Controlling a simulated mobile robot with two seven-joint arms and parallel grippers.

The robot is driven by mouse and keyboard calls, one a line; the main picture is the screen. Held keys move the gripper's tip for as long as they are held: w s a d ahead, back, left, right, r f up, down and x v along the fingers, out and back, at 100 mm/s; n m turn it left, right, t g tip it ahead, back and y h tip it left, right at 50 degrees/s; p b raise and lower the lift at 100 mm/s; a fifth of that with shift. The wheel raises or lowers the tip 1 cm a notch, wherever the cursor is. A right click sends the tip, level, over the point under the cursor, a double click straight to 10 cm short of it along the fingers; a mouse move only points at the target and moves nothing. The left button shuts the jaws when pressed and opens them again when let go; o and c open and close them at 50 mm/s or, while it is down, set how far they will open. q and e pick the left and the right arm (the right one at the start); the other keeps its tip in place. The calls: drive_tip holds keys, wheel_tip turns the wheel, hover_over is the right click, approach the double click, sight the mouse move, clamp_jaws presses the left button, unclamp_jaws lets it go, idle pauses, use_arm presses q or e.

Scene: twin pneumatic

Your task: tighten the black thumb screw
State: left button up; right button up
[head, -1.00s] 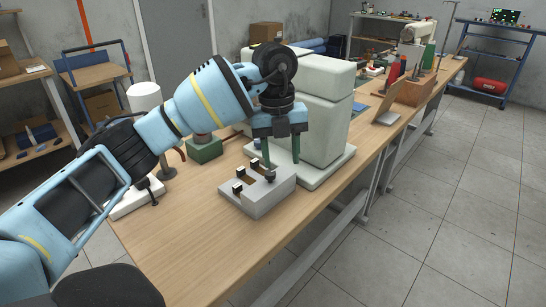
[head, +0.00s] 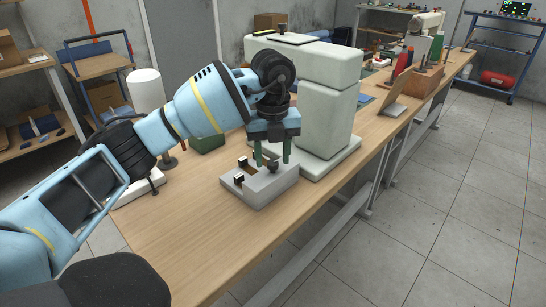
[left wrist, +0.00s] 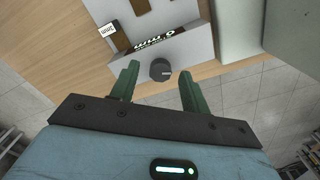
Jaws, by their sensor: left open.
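The black thumb screw (head: 272,168) is a dark round knob at the right end of the grey block (head: 262,193) on the bench. In the left wrist view, the thumb screw (left wrist: 161,69) shows as a dark disc with a pale mark, at the block's (left wrist: 190,45) edge. My left gripper (head: 272,160) points down over it, open, with green fingers apart. In the left wrist view, the left gripper (left wrist: 158,78) has one finger on each side of the screw, with gaps between. Finger depth relative to the screw is unclear. My right gripper is not in view.
A large pale machine (head: 327,112) stands close behind the block. A white cylinder lamp (head: 146,90) and a green object (head: 207,140) are to the left. The wooden bench top (head: 190,215) is clear in front.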

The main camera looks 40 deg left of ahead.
use_arm(q)
drive_tip(key=shift+f, duration=0.25)
drive_tip(key=c, duration=1)
